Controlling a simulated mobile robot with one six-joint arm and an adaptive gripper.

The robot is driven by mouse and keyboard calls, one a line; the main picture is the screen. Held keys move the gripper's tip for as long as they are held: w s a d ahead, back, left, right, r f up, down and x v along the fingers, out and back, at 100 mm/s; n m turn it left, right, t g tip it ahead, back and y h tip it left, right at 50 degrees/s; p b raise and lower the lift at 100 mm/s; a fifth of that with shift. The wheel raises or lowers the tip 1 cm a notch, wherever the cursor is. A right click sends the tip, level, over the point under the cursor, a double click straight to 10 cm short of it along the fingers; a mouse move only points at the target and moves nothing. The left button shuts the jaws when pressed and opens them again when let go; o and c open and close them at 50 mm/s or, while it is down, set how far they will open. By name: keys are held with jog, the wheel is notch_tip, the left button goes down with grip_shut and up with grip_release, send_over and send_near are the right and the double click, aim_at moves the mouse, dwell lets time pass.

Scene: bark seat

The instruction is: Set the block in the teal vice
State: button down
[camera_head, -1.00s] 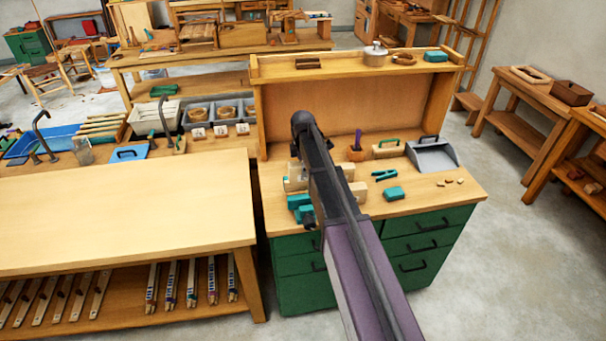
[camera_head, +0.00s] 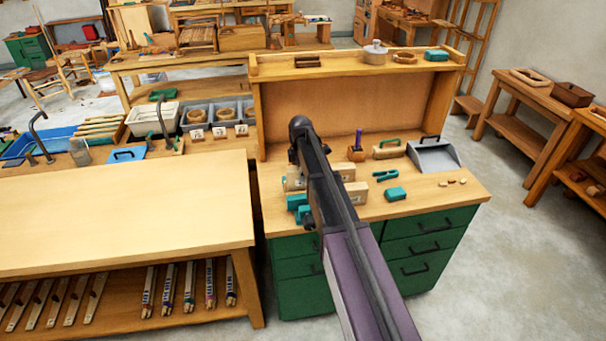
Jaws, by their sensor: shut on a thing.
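The teal vice (camera_head: 298,204) is at the left front of the green-drawered bench, partly hidden behind my arm. Pale wooden blocks show just behind the vice, one left of my arm (camera_head: 294,180) and others right of it (camera_head: 356,193); I cannot tell which is the task's block. My gripper (camera_head: 293,156) is over this left part of the bench, shut on a block. Only a dark part at the arm's end shows; the fingertips and most of the held block are hidden behind my arm. I cannot tell whether the block touches the vice.
Right of my arm lie a teal clamp (camera_head: 386,175), a teal box (camera_head: 396,194), a purple-handled tool (camera_head: 357,147), a wooden float (camera_head: 388,148) and a grey dustpan (camera_head: 434,155). A raised back shelf (camera_head: 350,99) bounds the bench.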

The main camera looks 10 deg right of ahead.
jog(key=shift+f+b, duration=0.65)
jog(key=shift+c, duration=0.4)
grip_release()
jog(key=shift+r, duration=0.15)
notch_tip(320, 180, up, 13)
jog(key=p, duration=1.3)
dwell(0.5)
